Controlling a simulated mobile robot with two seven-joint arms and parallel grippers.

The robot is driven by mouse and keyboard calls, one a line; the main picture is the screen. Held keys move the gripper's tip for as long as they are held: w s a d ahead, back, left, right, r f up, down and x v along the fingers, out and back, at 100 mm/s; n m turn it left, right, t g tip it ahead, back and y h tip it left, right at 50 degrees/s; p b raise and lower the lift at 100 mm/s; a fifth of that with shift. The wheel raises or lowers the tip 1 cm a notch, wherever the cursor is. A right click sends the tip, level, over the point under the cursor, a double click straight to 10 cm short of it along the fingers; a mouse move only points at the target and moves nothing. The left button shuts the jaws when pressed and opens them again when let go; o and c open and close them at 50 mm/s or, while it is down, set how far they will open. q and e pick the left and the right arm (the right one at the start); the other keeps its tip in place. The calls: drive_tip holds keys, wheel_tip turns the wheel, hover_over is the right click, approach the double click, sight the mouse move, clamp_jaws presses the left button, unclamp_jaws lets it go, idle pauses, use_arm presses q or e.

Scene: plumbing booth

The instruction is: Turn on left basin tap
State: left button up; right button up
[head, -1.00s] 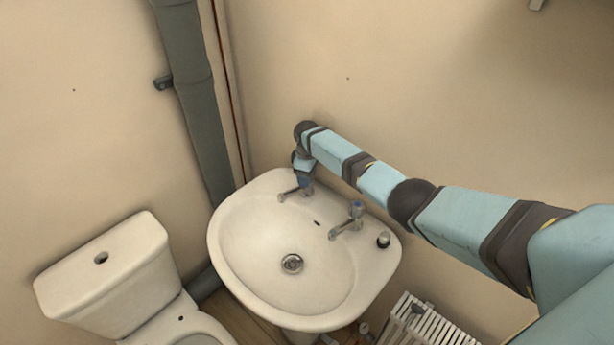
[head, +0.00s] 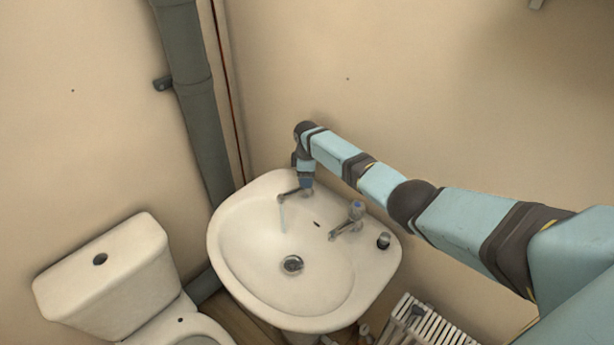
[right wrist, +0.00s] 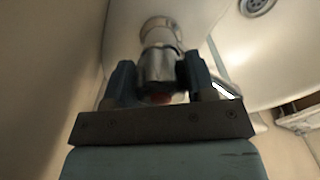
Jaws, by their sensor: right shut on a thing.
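The left basin tap (head: 290,193) stands at the back left of the white basin (head: 240,255). A thin stream of water (head: 283,217) runs from its spout into the bowl. My right gripper (head: 306,184) comes down over this tap from above and hides its head in the head view. In the right wrist view the fingers of my right gripper (right wrist: 158,85) are shut on the chrome head of the tap (right wrist: 157,65), one on each side. A bit of red shows on the head. My left gripper is in neither view.
The right basin tap (head: 347,220), with a blue mark on top, and a small dark-topped item (head: 383,241) are on the basin's right side. A toilet (head: 110,275) stands at left, a grey pipe (head: 190,100) behind, a white radiator (head: 415,320) at lower right.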

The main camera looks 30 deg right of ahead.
drive_tip(key=o, duration=0.9)
wheel_tip(320, 180, up, 14)
idle(0.3)
